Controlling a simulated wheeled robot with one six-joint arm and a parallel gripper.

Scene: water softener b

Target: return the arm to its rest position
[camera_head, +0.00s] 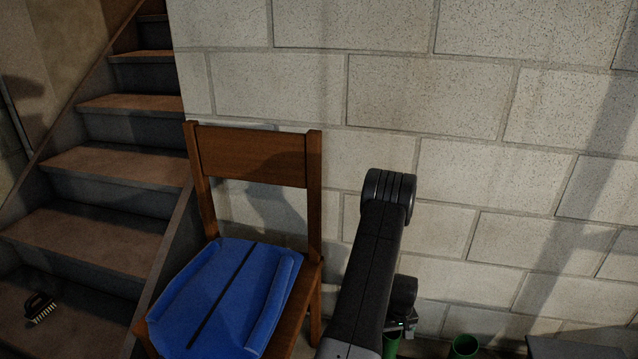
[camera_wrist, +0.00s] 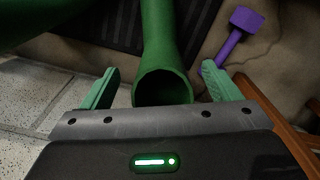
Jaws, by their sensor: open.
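My gripper (camera_wrist: 160,69) is open, with its two green fingers spread apart in the wrist view. A green tube-like object (camera_wrist: 165,40) with a round open end lies in line with the gap between the fingers. I cannot tell how far it is from them; nothing appears gripped. In the head view my dark arm reaches up from the bottom centre and bends at its top. The gripper itself is mostly hidden behind the arm there.
A wooden chair (camera_head: 255,155) with a blue folded item (camera_head: 225,295) stands left of my arm. Stairs (camera_head: 90,235) with a brush (camera_head: 40,309) are farther left. A block wall (camera_head: 500,170) is behind. A green open-topped object (camera_head: 464,345) is low right.

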